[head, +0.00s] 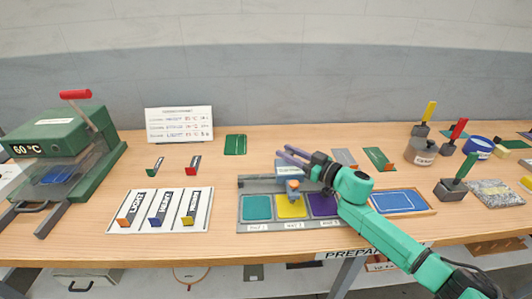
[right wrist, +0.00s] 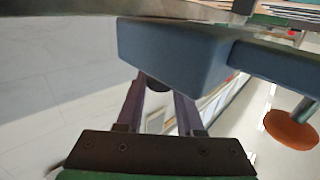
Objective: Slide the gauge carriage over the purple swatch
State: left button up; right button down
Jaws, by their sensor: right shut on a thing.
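The gauge carriage (head: 288,168) is a blue-grey block with an orange part (head: 293,186) on its front, sitting on the grey rail (head: 257,185) above the yellow swatch (head: 290,207). The teal swatch (head: 257,208) is to its left and the purple swatch (head: 322,204) to its right, partly covered by my right arm. My right gripper (head: 289,153) is at the back of the carriage. In the right wrist view the blue-grey carriage (right wrist: 175,55) is large beyond the fingers (right wrist: 158,100), with a dark round part of it between them. My left gripper is not in view.
A green press (head: 60,150) stands at far left, and stamps (head: 455,186) at far right.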

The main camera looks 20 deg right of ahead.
jog(key=s+d, duration=0.2)
jog(key=d, duration=0.7)
jog(key=shift+s, duration=0.15)
jog(key=c, duration=0.9)
grip_release()
jog(key=shift+d, duration=0.1)
jog(key=o, duration=0.4)
jog(key=shift+c, duration=0.2)
jog(key=shift+d, duration=0.2)
jog(key=shift+s+a, duration=0.1)
jog(key=v, duration=1.4)
jog(key=shift+s+d+p, duration=0.2)
jog(key=shift+s+p, duration=0.05)
jog(key=shift+p, duration=0.2)
